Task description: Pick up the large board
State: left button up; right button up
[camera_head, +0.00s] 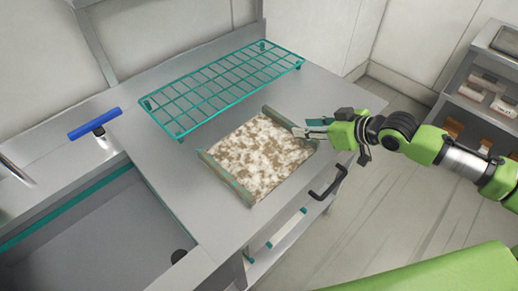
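The large board (258,157) lies flat on the grey metal counter. Its face is mottled white and brown, with a green strip along its left side and another along its right side. My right gripper (303,127) reaches in from the right, over the board's right green strip near its upper right part. Its two fingers are spread apart with a gap between them. I cannot tell whether a finger touches the strip. My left gripper is not in view.
A teal wire rack (222,85) stands behind the board. A sink (95,235) with a blue-handled tap (95,124) is at left. A dark handle (328,183) sticks out at the counter's front edge. Shelves (485,95) with packages stand at right. Bare counter (180,185) lies left of the board.

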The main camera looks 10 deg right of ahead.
aim_at(293, 125)
jog(key=shift+w+a+f, duration=0.2)
jog(key=shift+w+a, duration=0.05)
jog(key=shift+w, duration=0.1)
jog(key=shift+w+f, duration=0.1)
jog(key=shift+w+a, duration=0.15)
jog(key=p+x, duration=0.1)
jog(key=x, duration=0.4)
jog(key=shift+w+d+p, duration=0.1)
jog(key=shift+d+p, duration=0.1)
jog(key=shift+p, duration=0.15)
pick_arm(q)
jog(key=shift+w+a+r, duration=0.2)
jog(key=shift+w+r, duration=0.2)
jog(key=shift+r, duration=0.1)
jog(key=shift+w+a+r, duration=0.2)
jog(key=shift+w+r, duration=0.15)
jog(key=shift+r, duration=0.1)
pick_arm(e)
grip_shut()
